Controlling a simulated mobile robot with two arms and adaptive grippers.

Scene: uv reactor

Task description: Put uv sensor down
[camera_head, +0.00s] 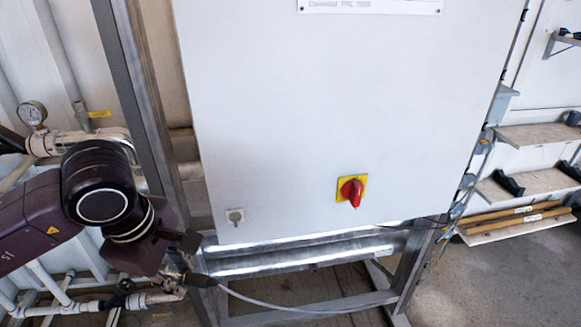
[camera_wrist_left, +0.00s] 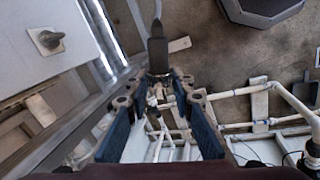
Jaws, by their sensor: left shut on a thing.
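My left gripper (camera_head: 183,262) is at the lower left of the head view, in front of the cabinet frame's lower left corner. In the left wrist view its two blue-padded fingers (camera_wrist_left: 159,92) stand apart, with the uv sensor (camera_wrist_left: 157,55) at their tips. The sensor is a dark, slim body with a thin grey cable running from its far end. In the head view the sensor (camera_head: 201,281) shows as a small dark piece, its cable trailing right. The gripper is shut on it. Its near end is hard to make out. My right gripper is not in view.
A white cabinet (camera_head: 330,120) with a red and yellow switch (camera_head: 351,191) stands on a metal frame (camera_head: 300,250). White pipes (camera_head: 75,300) run below my left arm. A pressure gauge (camera_head: 32,113) is at the left. Shelves (camera_head: 540,185) hang at the right, above open floor.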

